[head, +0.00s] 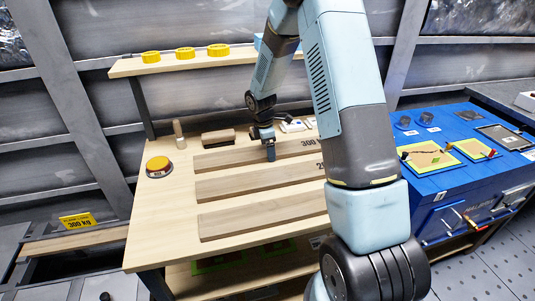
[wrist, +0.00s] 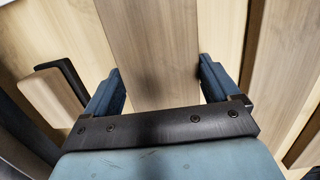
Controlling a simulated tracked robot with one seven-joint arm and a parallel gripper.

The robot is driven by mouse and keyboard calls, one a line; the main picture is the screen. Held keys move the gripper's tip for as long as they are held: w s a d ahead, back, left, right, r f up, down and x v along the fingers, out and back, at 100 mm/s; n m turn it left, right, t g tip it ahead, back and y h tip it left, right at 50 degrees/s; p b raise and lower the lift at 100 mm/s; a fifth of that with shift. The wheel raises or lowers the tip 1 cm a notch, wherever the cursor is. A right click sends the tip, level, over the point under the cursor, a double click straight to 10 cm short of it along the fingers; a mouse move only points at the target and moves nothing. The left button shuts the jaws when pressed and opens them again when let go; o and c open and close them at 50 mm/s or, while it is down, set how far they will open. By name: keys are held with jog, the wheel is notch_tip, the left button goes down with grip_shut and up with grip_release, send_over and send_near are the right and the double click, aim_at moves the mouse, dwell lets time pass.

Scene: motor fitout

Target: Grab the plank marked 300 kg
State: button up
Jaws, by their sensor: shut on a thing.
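Three wooden planks lie on the workbench (head: 150,215). The farthest plank (head: 228,156) bears "300" near its right part; the rest of the marking is hidden behind my arm. My gripper (head: 270,153) is down at this plank, its fingers shut across its width. In the wrist view the plank (wrist: 148,45) runs between the two fingers (wrist: 163,85), one along each long edge. The middle plank (head: 245,183) has a marking starting with "2", partly hidden. The nearest plank (head: 255,214) shows no readable marking.
A yellow button (head: 158,166), a wooden-handled tool (head: 179,135) and a brush-like block (head: 218,138) stand left of the gripper. A shelf with yellow rings (head: 185,53) is above. A blue cabinet (head: 450,190) is right.

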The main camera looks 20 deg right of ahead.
jog(key=shift+c, duration=0.9)
jog(key=shift+r, duration=0.2)
